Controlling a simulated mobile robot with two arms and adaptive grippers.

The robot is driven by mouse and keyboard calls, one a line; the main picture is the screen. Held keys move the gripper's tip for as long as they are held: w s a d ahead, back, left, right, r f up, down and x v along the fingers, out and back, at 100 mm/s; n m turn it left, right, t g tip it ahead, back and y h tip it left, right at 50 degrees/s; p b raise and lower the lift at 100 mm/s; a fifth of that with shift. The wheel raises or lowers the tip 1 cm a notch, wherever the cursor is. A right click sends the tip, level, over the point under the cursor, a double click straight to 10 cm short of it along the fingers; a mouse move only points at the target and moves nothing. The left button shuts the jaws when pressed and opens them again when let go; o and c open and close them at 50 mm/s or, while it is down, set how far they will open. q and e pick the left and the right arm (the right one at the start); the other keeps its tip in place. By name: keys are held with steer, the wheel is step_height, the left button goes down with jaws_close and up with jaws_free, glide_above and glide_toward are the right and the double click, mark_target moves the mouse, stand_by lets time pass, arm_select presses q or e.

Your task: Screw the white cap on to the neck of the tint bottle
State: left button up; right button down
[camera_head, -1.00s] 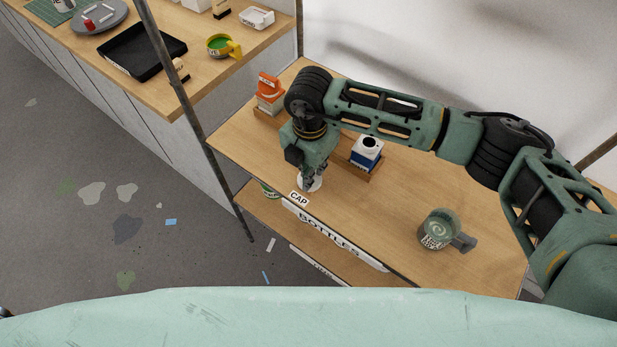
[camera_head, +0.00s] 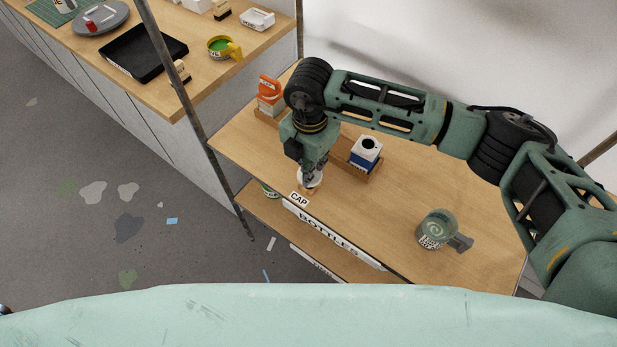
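The tint bottle (camera_head: 366,154), white and blue with a dark open neck, stands upright on a wooden strip on the shelf. The white cap (camera_head: 318,178) is at my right gripper (camera_head: 309,180), left of the bottle and just behind the CAP label. The fingers are shut on the cap and partly hide it; it appears slightly above the shelf board. My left gripper is not in view.
An orange-topped bottle (camera_head: 269,95) stands at the strip's far left end. A post (camera_head: 185,110) rises at left. A bench holds a black tray (camera_head: 143,50).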

steer(key=r+p, duration=0.1)
steer(key=r, duration=0.1)
steer(key=r+p, duration=0.1)
steer(key=r, duration=0.1)
steer(key=d+r+p, duration=0.1)
steer(key=r, duration=0.1)
steer(key=shift+w, duration=0.25)
steer(key=w+d+r, duration=0.2)
steer(key=d+r, duration=0.1)
steer(key=d, duration=0.3)
steer(key=w+d+r+p, duration=0.1)
steer(key=w+d+r, duration=0.2)
steer(key=d, duration=0.3)
steer(key=shift+w+d+r, duration=0.35)
steer(key=shift+d+r, duration=0.05)
steer(key=shift+r, duration=0.35)
steer(key=shift+f, duration=0.15)
steer(key=shift+f+b, duration=2.1)
steer(key=shift+f, duration=0.7)
steer(key=shift+b, duration=0.6)
steer(key=shift+f+b, duration=1.05)
steer(key=shift+f, duration=0.25)
steer(key=c, duration=1.7)
jaws_free()
steer(key=shift+r, duration=0.1)
steer(key=shift+c, duration=0.2)
